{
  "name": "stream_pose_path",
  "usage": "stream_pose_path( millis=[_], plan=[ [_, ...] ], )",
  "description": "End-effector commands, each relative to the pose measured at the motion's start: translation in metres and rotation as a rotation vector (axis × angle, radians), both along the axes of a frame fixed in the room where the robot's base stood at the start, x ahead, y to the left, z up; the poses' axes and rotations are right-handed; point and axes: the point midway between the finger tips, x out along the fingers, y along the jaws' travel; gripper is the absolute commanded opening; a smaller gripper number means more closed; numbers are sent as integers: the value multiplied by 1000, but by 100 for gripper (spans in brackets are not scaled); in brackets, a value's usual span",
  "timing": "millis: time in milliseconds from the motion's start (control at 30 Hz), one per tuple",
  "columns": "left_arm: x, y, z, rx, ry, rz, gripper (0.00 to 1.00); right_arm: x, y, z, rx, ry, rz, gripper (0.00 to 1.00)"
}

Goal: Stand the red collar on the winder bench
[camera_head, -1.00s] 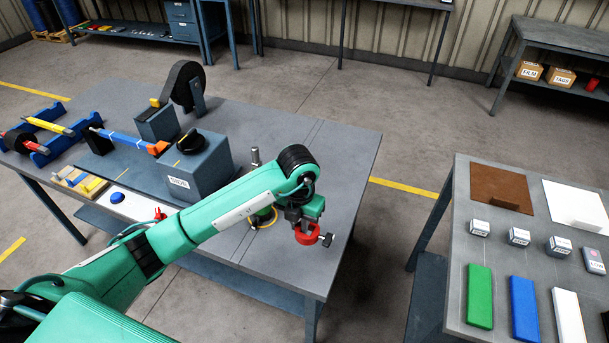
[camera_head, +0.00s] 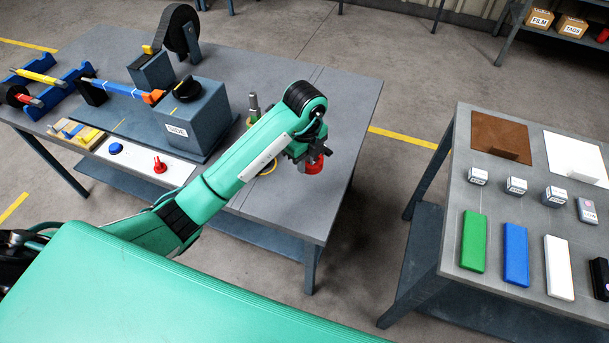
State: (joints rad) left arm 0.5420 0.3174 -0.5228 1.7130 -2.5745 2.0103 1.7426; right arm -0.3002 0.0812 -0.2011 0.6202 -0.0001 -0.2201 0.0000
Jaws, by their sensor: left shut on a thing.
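The red collar (camera_head: 315,167) is in my left gripper (camera_head: 310,154), which is shut on it, over the right part of the grey winder bench (camera_head: 330,110). Fingers hide part of the collar. I cannot tell whether its underside touches the bench top. My left arm crosses the bench from the lower left and partly hides a yellow ring (camera_head: 267,168) on the bench. My right gripper is not in view.
A metal post (camera_head: 254,104) stands left of my gripper. A grey-blue machine box (camera_head: 195,120) with a black knob is farther left. The bench's back right is clear. A second table (camera_head: 455,165) with colored blocks stands right, across a floor gap.

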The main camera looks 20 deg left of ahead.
Motion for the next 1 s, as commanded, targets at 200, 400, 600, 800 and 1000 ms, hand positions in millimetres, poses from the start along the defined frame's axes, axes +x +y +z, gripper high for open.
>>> stream_pose_path(
  millis=[200, 400, 600, 800, 1000],
  plan=[
    [-2, 0, -59, 1, 9, 1, 0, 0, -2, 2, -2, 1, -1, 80],
    [-2, 0, -103, 1, 5, -2, 0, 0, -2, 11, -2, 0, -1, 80],
    [0, 0, -122, 0, 1, -2, 0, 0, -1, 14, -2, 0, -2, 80],
    [-1, 0, -149, 0, 3, -1, 0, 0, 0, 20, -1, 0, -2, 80],
    [0, 0, -158, 0, 0, -3, 0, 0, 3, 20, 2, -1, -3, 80]
  ],
)
